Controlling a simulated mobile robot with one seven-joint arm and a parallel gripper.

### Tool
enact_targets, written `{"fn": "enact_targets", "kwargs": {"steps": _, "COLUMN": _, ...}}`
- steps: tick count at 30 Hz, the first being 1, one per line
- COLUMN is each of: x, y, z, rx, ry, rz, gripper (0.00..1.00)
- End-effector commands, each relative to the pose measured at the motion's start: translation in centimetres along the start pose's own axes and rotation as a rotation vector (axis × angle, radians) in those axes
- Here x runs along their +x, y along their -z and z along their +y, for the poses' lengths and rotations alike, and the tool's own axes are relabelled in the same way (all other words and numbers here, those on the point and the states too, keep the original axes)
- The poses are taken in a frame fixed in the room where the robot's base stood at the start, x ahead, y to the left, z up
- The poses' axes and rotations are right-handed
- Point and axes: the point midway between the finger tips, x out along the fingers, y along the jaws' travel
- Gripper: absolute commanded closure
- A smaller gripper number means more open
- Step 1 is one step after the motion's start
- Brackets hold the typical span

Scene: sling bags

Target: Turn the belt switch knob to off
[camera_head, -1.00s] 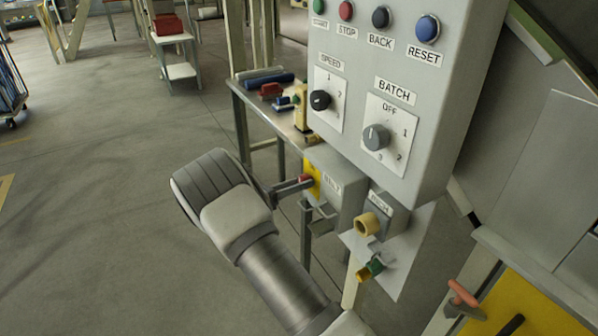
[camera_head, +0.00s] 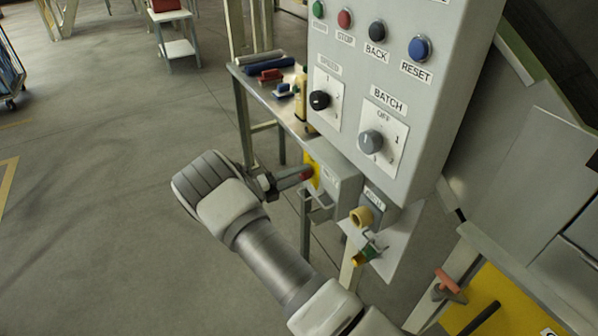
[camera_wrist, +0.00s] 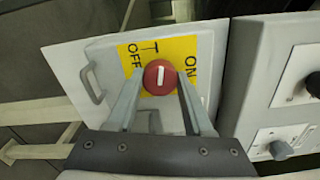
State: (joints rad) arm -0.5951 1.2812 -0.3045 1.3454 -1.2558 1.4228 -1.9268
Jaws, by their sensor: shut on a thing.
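The belt switch knob (camera_wrist: 160,77) is red with a white bar, on a yellow plate (camera_wrist: 187,47) marked OFF at left and ON at right in the wrist view. The white bar stands nearly upright in that view, between the two words. My gripper (camera_wrist: 157,84) has a finger on each side of the knob and is shut on it. In the head view my gripper (camera_head: 296,176) reaches the red knob (camera_head: 306,174) from the left, and the fingers hide part of it. The knob sits on a grey box (camera_head: 340,186) below the large panel.
The large control panel (camera_head: 385,95) with buttons and the SPEED and BATCH knobs is just above and right of my gripper. A grey handle (camera_wrist: 92,84) is left of the plate in the wrist view. Open floor lies left.

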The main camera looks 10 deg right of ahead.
Motion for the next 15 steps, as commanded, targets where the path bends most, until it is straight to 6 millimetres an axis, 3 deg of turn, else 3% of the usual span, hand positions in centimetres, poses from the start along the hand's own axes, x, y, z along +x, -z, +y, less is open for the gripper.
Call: {"fn": "enact_targets", "kwargs": {"steps": 15, "x": -0.07, "y": 0.04, "z": 0.04, "rx": -0.227, "ry": -0.001, "rz": 0.000, "gripper": 1.00}}
